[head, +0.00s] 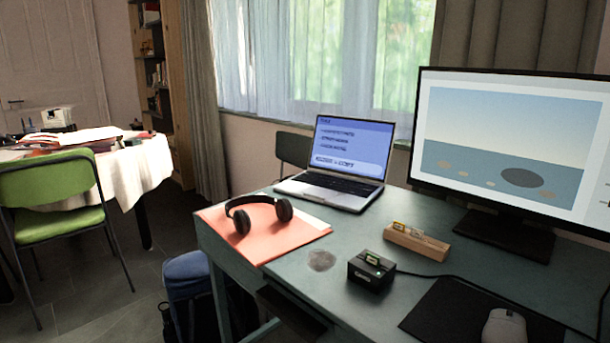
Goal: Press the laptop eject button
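The open laptop (335,194) stands at the back left of the desk, its screen (352,148) lit blue with lines of text and facing me. An eject button on the laptop is too small to make out. A small black box (370,281) with a green and light-coloured piece on its top sits nearer the front, with a cable running off to the right. I cannot tell whether the box carries a button. My gripper is not in view.
Black headphones (257,215) lie on an orange folder (292,236) left of the laptop. A wooden block (417,243) with small items, a large monitor (505,145), a mouse (504,326) and a dark mat (450,308) occupy the right. A blue-seated stool (187,272) stands by the desk's left side.

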